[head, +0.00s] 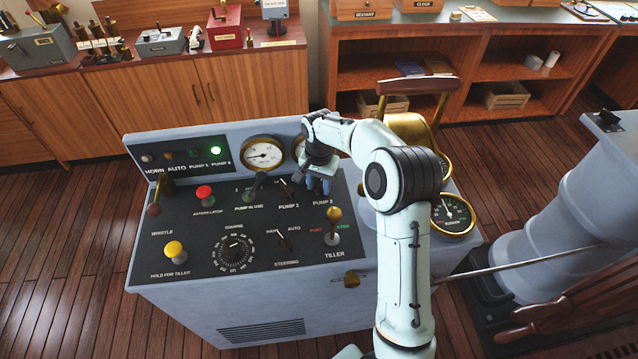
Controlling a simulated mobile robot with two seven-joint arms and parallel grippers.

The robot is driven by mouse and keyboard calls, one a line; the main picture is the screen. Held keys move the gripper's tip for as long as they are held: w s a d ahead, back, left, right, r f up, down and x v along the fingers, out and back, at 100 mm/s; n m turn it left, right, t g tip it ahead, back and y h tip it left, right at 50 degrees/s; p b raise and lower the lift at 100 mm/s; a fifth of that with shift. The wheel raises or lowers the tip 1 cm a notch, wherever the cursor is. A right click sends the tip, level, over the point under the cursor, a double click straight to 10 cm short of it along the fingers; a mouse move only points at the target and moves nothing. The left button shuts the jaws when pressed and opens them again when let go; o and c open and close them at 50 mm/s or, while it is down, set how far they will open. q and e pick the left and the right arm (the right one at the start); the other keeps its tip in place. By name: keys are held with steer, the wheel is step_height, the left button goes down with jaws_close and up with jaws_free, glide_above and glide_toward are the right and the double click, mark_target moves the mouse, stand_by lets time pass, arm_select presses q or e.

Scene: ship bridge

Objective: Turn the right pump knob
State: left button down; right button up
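The grey console (190,306) has a dark sloping panel (200,252) with labelled controls. The left pump knob (286,188), a black pointer above the "PUMP 1" label, is in plain view. The right pump knob, above the "PUMP 2" label, is hidden behind my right gripper (319,187). That gripper points down at the knob's place, with its bluish fingertips close to the panel. I cannot tell whether the fingers touch or grip the knob. My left gripper is out of view.
A yellow-topped tiller lever (333,222) stands just below my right gripper. A brass gauge (263,153) and a black pump-in-use lever (259,184) are to its left. Brass telegraph (411,128) stands right.

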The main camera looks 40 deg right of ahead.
jaws_close()
steer(key=shift+n, duration=0.3)
steer(key=n, duration=0.5)
steer(key=shift+s+d, duration=0.2)
steer(key=shift+d, duration=0.05)
steer(key=n, duration=0.6)
steer(key=shift+d+p, duration=0.3)
steer(key=shift+d, duration=0.05)
steer(key=shift+n, duration=0.3)
